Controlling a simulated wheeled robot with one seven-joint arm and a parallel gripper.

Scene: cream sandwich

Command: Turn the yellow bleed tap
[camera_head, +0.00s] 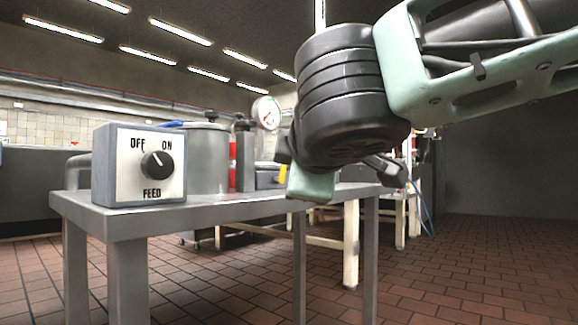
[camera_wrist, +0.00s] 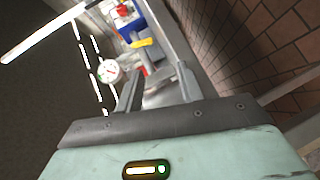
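A small yellow part (camera_wrist: 141,43), probably the bleed tap, shows in the wrist view beyond my fingertips, beside a blue part. In the head view a bit of yellow (camera_head: 283,174) shows just left of my wrist, at the far end of the bench; its shape is mostly hidden. My gripper (camera_wrist: 160,67) has its two dark fingers apart with nothing held between them. It is short of the yellow part and not touching it. In the head view my arm comes from the upper right and its wrist hides most of the fingers.
A grey metal bench (camera_head: 150,215) carries a FEED switch box (camera_head: 125,175) with a black knob, a metal pot (camera_head: 207,160) and a red cylinder (camera_head: 233,160). A white-faced gauge (camera_head: 267,113) stands behind, also visible in the wrist view (camera_wrist: 109,71). The tiled floor at right is clear.

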